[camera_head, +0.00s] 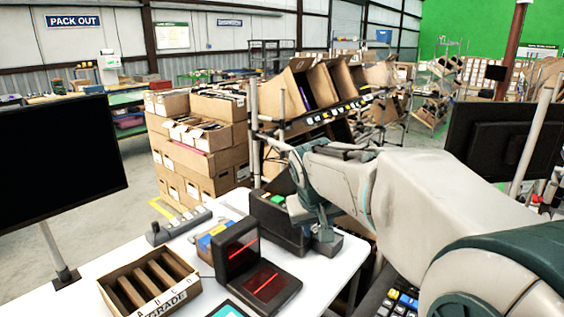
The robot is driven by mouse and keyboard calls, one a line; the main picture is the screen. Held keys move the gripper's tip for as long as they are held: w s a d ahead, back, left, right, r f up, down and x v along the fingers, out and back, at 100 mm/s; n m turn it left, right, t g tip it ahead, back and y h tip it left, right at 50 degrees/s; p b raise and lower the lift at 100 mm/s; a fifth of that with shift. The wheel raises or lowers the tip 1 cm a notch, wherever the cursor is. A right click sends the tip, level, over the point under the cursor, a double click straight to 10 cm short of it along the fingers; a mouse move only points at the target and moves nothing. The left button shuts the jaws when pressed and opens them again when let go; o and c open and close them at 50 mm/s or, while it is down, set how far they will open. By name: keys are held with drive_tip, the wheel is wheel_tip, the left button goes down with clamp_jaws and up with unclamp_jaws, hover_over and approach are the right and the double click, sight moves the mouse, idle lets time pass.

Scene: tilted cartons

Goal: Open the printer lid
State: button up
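A dark box that looks like the printer (271,222) stands at the back edge of the white table, left of my gripper. A small green patch shows on its top, and a dark panel rises behind it; I cannot tell how far its lid is raised. My gripper (324,236) points down at the printer's right side, beside a low dark grey block. My wrist covers part of the printer's right and rear. The fingertips are small and dark against dark surfaces, so neither their opening nor any contact is clear.
A black scanner (267,284) with red lines sits in front of the printer. A divided carton (112,290) lies front left on the white table (190,262). A monitor (60,160) stands left. Tilted cartons fill a rack behind.

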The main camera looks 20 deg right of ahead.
drive_tip(key=w+d+f+h+b, duration=0.2)
drive_tip(key=w+d+h+b, duration=0.3)
drive_tip(key=w, duration=0.6)
drive_tip(key=n+t+h+b, duration=0.2)
drive_tip(key=t+h+b, duration=0.4)
drive_tip(key=h+b, duration=0.15)
approach(292, 150)
drive_tip(key=p+x, duration=0.2)
drive_tip(key=x, duration=0.3)
drive_tip(key=p+x, duration=0.3)
drive_tip(key=x, duration=0.2)
drive_tip(key=shift+w+f, duration=0.15)
drive_tip(key=shift+w, duration=0.1)
drive_tip(key=shift+w+d+f, duration=0.15)
drive_tip(key=shift+w+d, duration=0.15)
drive_tip(key=shift+d, duration=0.1)
drive_tip(key=shift+c, duration=0.2)
clamp_jaws()
